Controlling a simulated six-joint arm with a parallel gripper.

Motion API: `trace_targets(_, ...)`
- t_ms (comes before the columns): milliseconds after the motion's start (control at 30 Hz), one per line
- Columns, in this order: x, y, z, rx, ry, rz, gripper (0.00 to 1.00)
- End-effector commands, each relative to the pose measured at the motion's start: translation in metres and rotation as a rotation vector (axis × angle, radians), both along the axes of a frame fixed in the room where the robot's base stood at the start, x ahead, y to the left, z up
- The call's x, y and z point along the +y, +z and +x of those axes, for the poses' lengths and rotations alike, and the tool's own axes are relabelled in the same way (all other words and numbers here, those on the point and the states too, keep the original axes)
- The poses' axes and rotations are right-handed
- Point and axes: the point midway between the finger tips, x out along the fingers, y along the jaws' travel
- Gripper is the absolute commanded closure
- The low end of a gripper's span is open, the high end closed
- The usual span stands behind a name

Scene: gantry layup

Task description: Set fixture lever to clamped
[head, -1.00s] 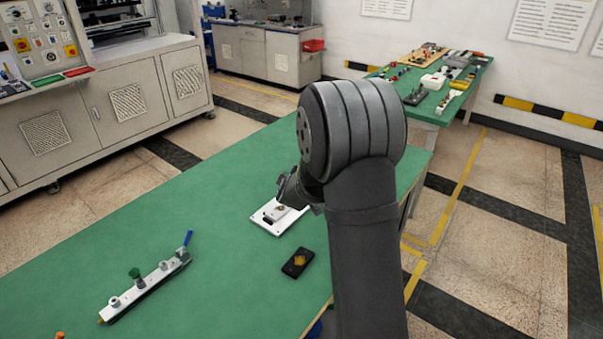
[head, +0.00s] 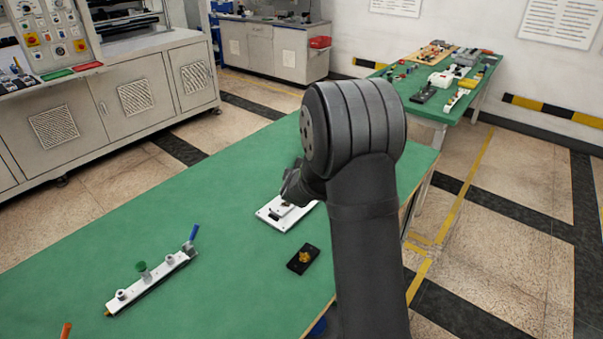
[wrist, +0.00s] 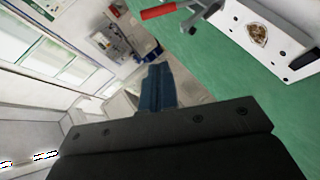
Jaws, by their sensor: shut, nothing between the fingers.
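The fixture is a white plate (head: 268,214) on the green table, partly hidden behind my arm in the head view. In the wrist view the white fixture plate (wrist: 234,22) is at the upper right, with a brownish piece in its middle. A lever with a red handle (wrist: 158,11) sticks out to the left from a grey metal part beside the plate. My gripper (wrist: 158,84) shows as shut, empty blue-grey fingers in the wrist view, apart from the lever. In the head view its fingertips are hidden by my arm.
A black pad (head: 293,266) with a yellow-brown piece lies in front of the fixture. A white rail (head: 157,275) with a green knob and blue lever lies at left. An orange object (head: 66,331) shows at the lower left. Green table surface (head: 190,215) between is clear.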

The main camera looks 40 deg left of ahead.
Motion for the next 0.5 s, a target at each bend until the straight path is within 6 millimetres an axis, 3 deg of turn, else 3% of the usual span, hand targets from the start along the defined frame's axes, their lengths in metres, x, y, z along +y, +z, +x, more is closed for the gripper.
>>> trace_targets(400,0.042,-0.033,0.055,0.001,-0.001,0.0,1.0)
trace_targets(500,0.038,-0.041,0.069,0.0,-0.001,-0.002,1.0)
